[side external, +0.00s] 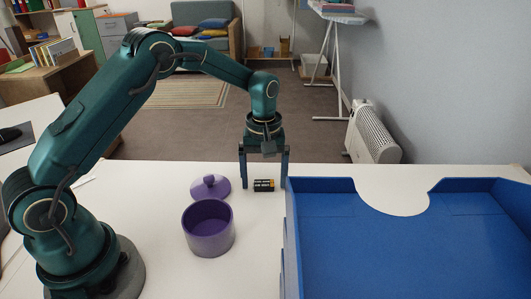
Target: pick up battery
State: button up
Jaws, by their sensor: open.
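A small black and orange battery (264,185) lies on its side on the white table, just left of the blue tray. My gripper (264,183) points down with its two fingers spread wide, one on each side of the battery in this view. The fingers look apart from the battery, and nothing is held between them. I cannot tell from this one view how exactly the fingers line up with the battery in depth.
A purple open pot (208,232) stands in front and to the left of the battery. Its purple knobbed lid (210,187) lies behind it, close to the left finger. A large blue tray (400,232) fills the right side. Bare white table (160,190) lies left of the lid.

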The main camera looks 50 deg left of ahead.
aim_at(265, 182)
jog(key=c, duration=1.4)
jog(key=shift+c, duration=0.2)
jog(key=shift+r, duration=0.1)
jog(key=shift+r, duration=0.65)
notch_tip(265, 182, up, 3)
jog(key=shift+f, duration=0.2)
jog(key=s+a+r, duration=0.5)
jog(key=a+r, duration=0.2)
jog(key=a, duration=0.3)
jog(key=shift+s+a, duration=0.15)
jog(key=shift+s, duration=0.15)
